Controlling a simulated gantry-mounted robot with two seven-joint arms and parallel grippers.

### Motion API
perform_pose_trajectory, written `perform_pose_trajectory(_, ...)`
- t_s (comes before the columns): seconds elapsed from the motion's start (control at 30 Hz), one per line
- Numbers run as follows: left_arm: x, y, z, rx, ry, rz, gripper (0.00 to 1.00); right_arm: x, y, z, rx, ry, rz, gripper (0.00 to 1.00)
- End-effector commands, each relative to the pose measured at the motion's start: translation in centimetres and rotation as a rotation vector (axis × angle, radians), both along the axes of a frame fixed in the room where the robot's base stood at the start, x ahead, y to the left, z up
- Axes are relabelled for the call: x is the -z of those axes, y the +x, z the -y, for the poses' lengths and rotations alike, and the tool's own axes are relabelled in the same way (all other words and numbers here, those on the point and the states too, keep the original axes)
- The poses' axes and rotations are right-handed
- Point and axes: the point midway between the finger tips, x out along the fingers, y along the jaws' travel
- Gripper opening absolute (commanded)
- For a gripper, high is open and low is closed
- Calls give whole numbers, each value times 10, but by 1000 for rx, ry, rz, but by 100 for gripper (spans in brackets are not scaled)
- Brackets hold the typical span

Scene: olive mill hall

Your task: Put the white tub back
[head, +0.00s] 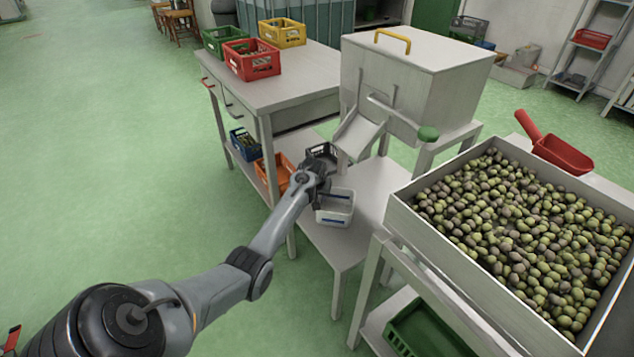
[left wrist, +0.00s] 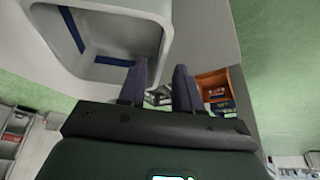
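The white tub (head: 336,207), with blue stripes, is on the low grey stand (head: 375,192) below the chute of the steel hopper. My left gripper (head: 318,180) is at the tub's far left side, and my wrist hides part of that side. In the left wrist view the tub (left wrist: 106,72) fills the upper left, its open inside facing the camera. The two dark fingers (left wrist: 161,85) stand apart by its rim, with a clear gap between them. I cannot tell whether they touch the tub. My right gripper is not in view.
The hopper (head: 410,85) with its chute (head: 357,135) stands just above the tub. A dark crate (head: 322,151) and an orange crate (head: 270,172) are close by; the orange crate also shows in the left wrist view (left wrist: 210,80). An olive-filled tray (head: 405,215) stands right. Floor at left is clear.

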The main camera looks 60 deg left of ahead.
Motion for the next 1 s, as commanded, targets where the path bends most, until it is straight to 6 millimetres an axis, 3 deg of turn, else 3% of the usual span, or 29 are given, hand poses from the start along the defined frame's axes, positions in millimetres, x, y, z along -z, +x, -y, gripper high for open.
perform_pose_trajectory(0.03, -16, -2, 4, 1, 0, 0, 34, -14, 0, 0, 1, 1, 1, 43)
perform_pose_trajectory(0.1, -28, -6, 8, 1, 0, 0, 34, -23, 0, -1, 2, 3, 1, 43)
perform_pose_trajectory(0.4, -65, -16, 20, 1, 1, 0, 34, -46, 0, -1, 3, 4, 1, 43)
perform_pose_trajectory(0.6, -72, -20, 25, 6, 4, -5, 34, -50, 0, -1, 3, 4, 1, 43)
perform_pose_trajectory(0.73, -66, -25, 41, 56, 37, -29, 34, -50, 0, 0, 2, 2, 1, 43)
perform_pose_trajectory(0.87, -52, -36, 85, 184, 105, -83, 34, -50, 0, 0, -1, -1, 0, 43)
perform_pose_trajectory(0.97, -37, -54, 144, 336, 155, -128, 34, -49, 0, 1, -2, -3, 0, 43)
perform_pose_trajectory(1.0, -31, -64, 172, 405, 168, -145, 34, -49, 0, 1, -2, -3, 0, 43)
